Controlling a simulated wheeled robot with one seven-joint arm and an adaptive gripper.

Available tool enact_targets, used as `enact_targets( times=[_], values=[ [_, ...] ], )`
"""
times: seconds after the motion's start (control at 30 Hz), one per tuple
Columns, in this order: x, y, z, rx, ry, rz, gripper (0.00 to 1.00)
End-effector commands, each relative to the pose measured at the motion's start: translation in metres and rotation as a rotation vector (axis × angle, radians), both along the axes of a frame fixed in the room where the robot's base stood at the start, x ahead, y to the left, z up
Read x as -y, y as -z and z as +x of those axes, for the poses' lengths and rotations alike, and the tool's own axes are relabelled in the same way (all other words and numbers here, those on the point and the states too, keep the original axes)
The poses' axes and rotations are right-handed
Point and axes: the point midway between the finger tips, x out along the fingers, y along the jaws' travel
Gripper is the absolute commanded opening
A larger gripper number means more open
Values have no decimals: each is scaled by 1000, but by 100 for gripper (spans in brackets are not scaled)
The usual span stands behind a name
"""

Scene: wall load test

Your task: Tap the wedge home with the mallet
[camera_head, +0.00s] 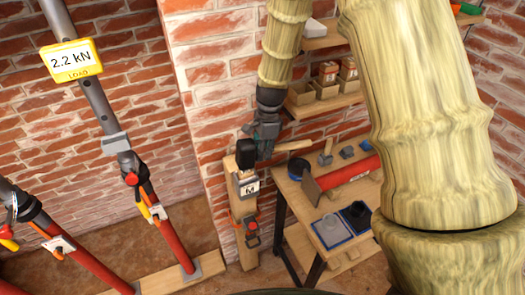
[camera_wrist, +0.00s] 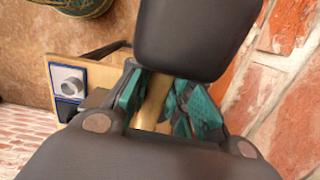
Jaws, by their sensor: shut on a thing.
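My gripper (camera_head: 264,146) is shut on the wooden handle of the mallet (camera_head: 246,153), beside the brick corner. The mallet's black head is at the top of a short wooden post (camera_head: 248,232), left of my fingers; I cannot tell whether it touches the post. The pale handle sticks out to the right. In the wrist view the handle (camera_wrist: 153,103) lies between teal finger pads, and the dark mallet head (camera_wrist: 195,35) fills the top. The post carries a grey bracket and a label "M". I cannot make out the wedge for certain; the mallet head may hide it.
A workbench (camera_head: 303,208) right of the post holds a red cylinder (camera_head: 348,172), a blue tray (camera_head: 330,232) and small tools. Shelves with boxes (camera_head: 322,88) hang above. Red-and-grey props stand at left, one with a yellow "2.2 kN" display (camera_head: 72,60).

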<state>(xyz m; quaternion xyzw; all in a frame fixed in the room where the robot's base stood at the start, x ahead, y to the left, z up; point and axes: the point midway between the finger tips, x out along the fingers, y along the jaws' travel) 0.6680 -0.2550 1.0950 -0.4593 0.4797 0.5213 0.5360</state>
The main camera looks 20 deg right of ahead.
Motion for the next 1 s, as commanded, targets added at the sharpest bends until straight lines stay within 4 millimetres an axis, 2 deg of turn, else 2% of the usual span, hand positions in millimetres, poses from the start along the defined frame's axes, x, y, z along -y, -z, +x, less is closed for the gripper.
enact_targets(
  times=[0.33,1.0],
  values=[
    [0,-5,0,1,0,0,0],
    [0,-53,0,1,0,0,0]
  ],
)
